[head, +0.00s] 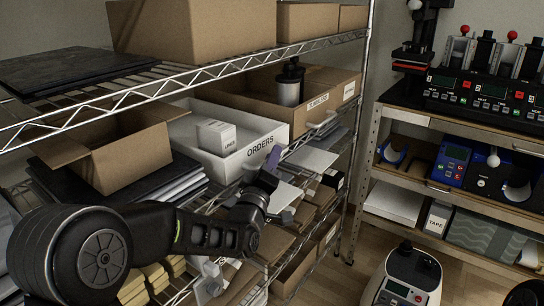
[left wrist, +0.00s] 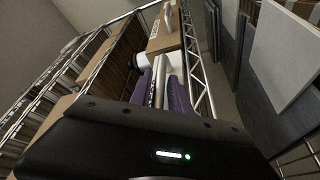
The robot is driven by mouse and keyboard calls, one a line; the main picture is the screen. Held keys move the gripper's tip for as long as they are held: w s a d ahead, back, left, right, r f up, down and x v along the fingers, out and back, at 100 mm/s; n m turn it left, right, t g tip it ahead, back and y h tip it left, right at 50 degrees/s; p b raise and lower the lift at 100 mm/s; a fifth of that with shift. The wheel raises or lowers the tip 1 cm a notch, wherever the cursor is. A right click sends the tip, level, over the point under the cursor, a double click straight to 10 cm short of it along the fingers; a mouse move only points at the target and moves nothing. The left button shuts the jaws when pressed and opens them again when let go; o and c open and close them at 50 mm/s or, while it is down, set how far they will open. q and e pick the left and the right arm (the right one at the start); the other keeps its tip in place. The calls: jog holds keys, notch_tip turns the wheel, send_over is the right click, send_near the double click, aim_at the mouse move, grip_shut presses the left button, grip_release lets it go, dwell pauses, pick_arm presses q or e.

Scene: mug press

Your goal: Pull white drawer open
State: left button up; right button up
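The white drawer (head: 242,156) marked ORDERS sits on the middle wire shelf, with a small white box (head: 216,137) in it. My left gripper (head: 272,160) is at the right part of the drawer's front and hides what is there. In the left wrist view, its purple fingers (left wrist: 162,92) lie either side of a pale bar, probably the drawer's handle (left wrist: 159,82). I cannot tell whether they grip it. My right gripper is not in view.
A cardboard bin (head: 262,98) with a white handle (head: 325,119) stands right of the drawer, and an open cardboard box (head: 122,154) left. The shelf's metal rail (left wrist: 198,75) runs close to my fingers. A white robot-like machine (head: 405,278) stands on the floor at right.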

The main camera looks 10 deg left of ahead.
pick_arm(q)
grip_shut()
dwell(1.5)
